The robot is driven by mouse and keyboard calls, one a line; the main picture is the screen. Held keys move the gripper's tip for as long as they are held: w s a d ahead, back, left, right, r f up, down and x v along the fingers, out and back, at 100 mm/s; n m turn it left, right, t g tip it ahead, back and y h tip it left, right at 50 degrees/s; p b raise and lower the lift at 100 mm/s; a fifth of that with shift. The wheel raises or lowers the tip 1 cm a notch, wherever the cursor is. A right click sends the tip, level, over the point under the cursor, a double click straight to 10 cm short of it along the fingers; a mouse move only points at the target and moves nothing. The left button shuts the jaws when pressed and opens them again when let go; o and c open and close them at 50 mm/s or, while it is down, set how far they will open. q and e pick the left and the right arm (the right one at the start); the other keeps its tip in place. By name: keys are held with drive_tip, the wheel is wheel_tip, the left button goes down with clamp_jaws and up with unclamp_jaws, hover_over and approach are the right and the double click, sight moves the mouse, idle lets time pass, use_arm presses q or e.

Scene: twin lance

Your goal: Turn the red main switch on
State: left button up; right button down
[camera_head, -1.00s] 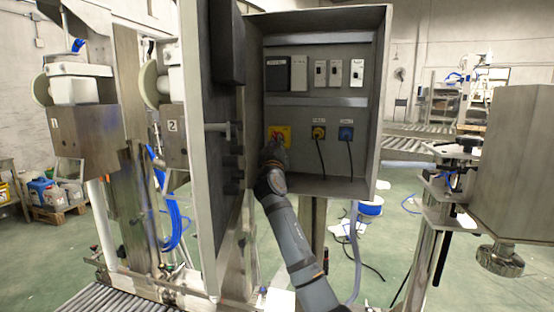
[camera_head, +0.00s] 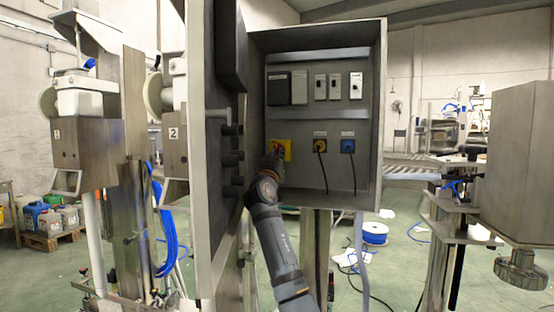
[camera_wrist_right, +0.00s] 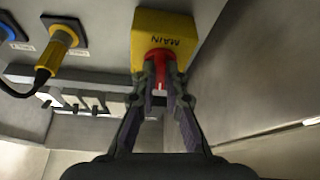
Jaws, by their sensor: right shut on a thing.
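The main switch is a yellow box (camera_head: 287,147) low on the left inside the open grey cabinet (camera_head: 360,196). In the right wrist view the yellow box (camera_wrist_right: 163,24) reads MAIN, upside down, and carries a red knob (camera_wrist_right: 160,60). My right gripper (camera_wrist_right: 162,98) has its fingers on both sides of the red knob and is shut on it. In the head view my right gripper (camera_head: 273,162) covers much of the switch, and the knob is mostly hidden. My left gripper is not in view.
The cabinet door (camera_head: 205,150) stands open on the left, close to my right arm. Beside the switch are a yellow socket (camera_head: 320,146) and a blue socket (camera_head: 347,146) with hanging cables. Breakers (camera_head: 320,87) line the row above.

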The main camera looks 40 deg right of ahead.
idle(0.3)
drive_tip(key=c, duration=1.4)
unclamp_jaws()
drive_tip(key=v, duration=0.7)
drive_tip(key=shift+s+a, duration=0.15)
drive_tip(key=shift+s, duration=0.05)
